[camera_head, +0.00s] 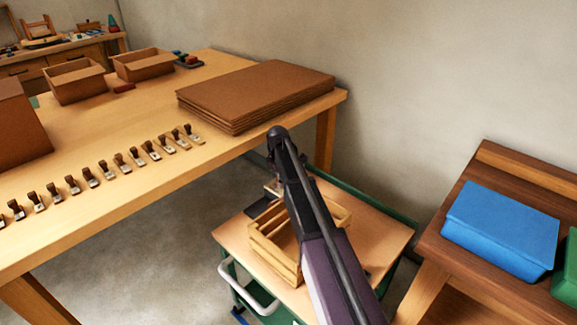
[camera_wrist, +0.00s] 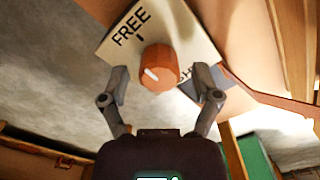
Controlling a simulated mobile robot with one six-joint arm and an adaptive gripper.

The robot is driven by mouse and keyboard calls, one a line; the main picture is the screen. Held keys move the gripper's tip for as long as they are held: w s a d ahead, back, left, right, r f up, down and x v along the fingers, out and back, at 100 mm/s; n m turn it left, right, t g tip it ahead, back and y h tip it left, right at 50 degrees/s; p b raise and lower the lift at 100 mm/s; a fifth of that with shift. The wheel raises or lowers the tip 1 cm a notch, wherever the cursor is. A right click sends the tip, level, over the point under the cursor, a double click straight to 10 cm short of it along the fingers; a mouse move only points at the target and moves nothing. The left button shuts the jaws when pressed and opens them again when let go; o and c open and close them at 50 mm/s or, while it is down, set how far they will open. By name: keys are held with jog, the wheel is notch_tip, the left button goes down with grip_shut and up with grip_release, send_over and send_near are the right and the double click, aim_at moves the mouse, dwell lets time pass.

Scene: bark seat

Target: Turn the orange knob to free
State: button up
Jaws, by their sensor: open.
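The orange knob (camera_wrist: 160,66) sits on a pale plate (camera_wrist: 185,30) in the wrist view. The word FREE is printed on the plate at upper left, with a short black mark near it; a second word at lower right is partly hidden. In the head view my arm hides most of the gripper, and the knob cannot be made out.
A wooden crate (camera_head: 262,247) stands on a cart (camera_head: 378,226) beneath my arm. A long table (camera_head: 132,122) with stacked brown sheets (camera_head: 255,92) and a row of clips is at left. A blue box (camera_head: 500,226) sits on a wooden bench at right.

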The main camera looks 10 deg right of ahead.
jog(key=m, duration=0.4)
jog(key=shift+w, duration=0.1)
jog(key=m, duration=0.4)
jog(key=shift+d+m, duration=0.1)
jog(key=shift+m, duration=0.2)
jog(key=m, duration=0.4)
jog(key=shift+w+d+m, duration=0.1)
jog(key=shift+m, duration=0.2)
jog(key=m, duration=0.8)
jog(key=shift+d+m, duration=0.15)
jog(key=shift+m, duration=0.25)
jog(key=m, duration=0.4)
jog(key=shift+d+m, duration=0.1)
jog(key=shift+m, duration=0.2)
jog(key=m, duration=0.8)
jog(key=shift+s+m, duration=0.25)
jog(key=shift+m, duration=0.15)
notch_tip(320, 180, up, 14)
jog(key=p, duration=1.4)
jog(key=s+r+n+p, duration=0.2)
jog(key=s+n, duration=0.3)
jog(key=s, duration=0.3)
jog(key=s+r+n+p, duration=0.3)
jog(key=s+n, duration=0.2)
jog(key=s, duration=0.3)
jog(key=shift+s+r+p, duration=0.15)
jog(key=shift+r+p, duration=0.15)
